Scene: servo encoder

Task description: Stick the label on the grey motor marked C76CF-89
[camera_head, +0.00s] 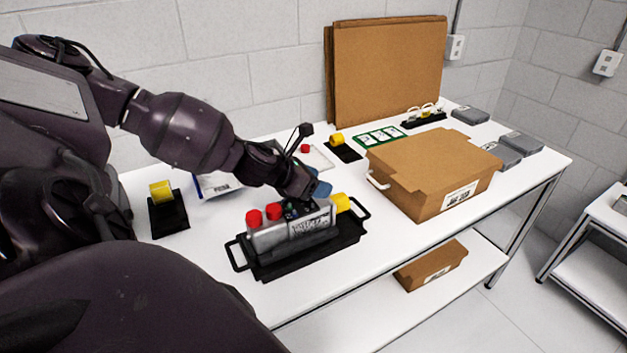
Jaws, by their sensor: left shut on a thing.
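A grey motor (267,240) with red caps on its left part and a yellow end (341,202) sits in a black tray (312,256) with loop handles. A pale panel with dark print (311,226) is on its front face; the print is too small to read. My left gripper (299,203) reaches in from the left and is low over the motor's top. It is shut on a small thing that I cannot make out. A blue piece (322,189) shows beside it. The fingertips are partly hidden against the motor. My right gripper is out of view.
A black stand with a yellow roll (161,191) is left of the tray. A cardboard box (425,168) stands to its right. Green-edged cards (380,137), another yellow-roll stand (342,148) and grey cases (502,155) lie farther back. Cardboard sheets (388,70) lean on the wall.

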